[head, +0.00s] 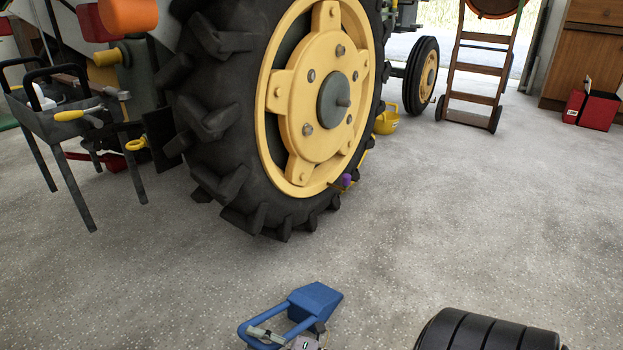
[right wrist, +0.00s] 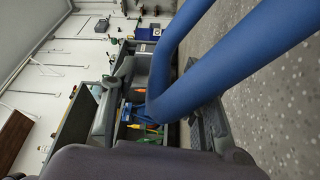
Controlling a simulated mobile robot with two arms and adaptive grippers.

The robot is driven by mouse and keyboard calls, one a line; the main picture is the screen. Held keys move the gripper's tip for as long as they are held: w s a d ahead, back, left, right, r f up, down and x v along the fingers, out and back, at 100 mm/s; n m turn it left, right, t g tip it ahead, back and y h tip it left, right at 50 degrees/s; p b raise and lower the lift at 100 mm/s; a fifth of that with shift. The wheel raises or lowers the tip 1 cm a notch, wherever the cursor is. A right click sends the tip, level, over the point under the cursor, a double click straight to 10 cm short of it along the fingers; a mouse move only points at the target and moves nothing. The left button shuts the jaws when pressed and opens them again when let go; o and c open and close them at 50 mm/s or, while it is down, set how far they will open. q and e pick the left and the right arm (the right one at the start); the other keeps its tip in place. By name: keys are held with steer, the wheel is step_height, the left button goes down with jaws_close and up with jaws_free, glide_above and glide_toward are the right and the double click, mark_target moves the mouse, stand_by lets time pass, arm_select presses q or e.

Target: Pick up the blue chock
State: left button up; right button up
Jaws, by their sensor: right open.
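The blue chock (head: 315,299) is on the concrete floor at the bottom middle of the head view, with a wedge-shaped block and a looped tube handle. My right gripper (head: 285,339) is at the handle, partly cut off by the lower picture edge. In the right wrist view the blue handle (right wrist: 172,62) runs large and close across the picture, in front of my right gripper (right wrist: 165,112). The gripper is open around or beside the handle; I cannot tell whether its fingers touch it. My left gripper is not in view.
A big tractor wheel (head: 225,130) with a yellow hub stands behind the chock. A grey tool cart (head: 75,125) is at the left. A hand truck (head: 475,70) and a red box (head: 591,110) are at the back right. The floor between is clear.

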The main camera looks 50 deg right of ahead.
steer(key=shift+x, duration=0.85)
jaws_close()
stand_by(0.4)
steer(key=shift+r, duration=0.25)
